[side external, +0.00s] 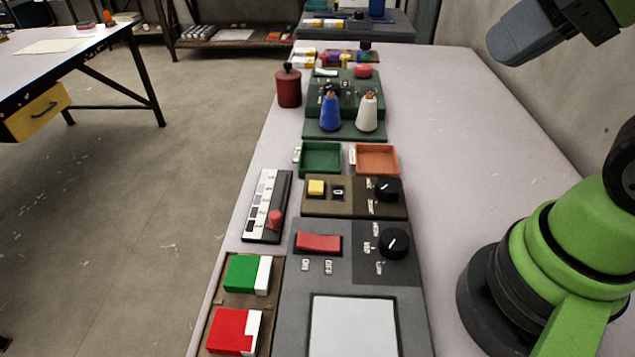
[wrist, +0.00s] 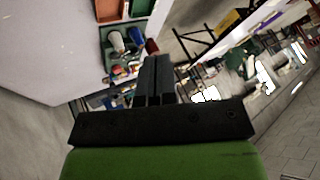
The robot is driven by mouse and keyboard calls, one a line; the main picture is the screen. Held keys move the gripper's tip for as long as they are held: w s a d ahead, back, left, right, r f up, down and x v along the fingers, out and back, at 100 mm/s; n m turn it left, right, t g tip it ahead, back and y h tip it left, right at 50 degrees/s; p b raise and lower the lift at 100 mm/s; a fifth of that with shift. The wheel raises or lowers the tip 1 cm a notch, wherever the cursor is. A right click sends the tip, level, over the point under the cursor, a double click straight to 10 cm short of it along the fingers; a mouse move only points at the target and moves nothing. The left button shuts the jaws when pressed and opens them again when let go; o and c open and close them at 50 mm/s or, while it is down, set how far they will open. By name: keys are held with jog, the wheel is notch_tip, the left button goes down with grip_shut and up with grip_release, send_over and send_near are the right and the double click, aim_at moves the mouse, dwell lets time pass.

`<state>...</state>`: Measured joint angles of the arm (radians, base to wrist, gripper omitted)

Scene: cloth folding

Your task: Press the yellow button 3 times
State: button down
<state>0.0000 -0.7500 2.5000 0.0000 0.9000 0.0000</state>
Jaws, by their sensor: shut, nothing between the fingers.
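The small yellow button (side external: 316,187) sits on the left part of a brown panel (side external: 356,211) in the middle of the table in the side view. Just right of it is a small dark window that seems to show a 0. My gripper (wrist: 154,62) shows in the wrist view with its two dark fingers together and nothing between them. It is raised and points across the room, well away from the button. The button does not show in the wrist view. The fingers do not show in the side view.
A black knob (side external: 387,189) is on the same panel. Behind it are a green tray (side external: 320,172) and an orange tray (side external: 377,172); in front is a red rocker switch (side external: 318,243). A slider box (side external: 262,228) lies left.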

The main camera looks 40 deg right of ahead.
jog(key=n+t+y, duration=0.1)
jog(key=n+y, duration=0.1)
jog(key=n, duration=1.6)
send_over(316, 188)
notch_tip(316, 188, down, 16)
jog(key=shift+r, duration=0.2)
jog(key=shift+f, duration=4.4)
jog(key=shift+f, duration=0.1)
jog(key=shift+f, duration=0.3)
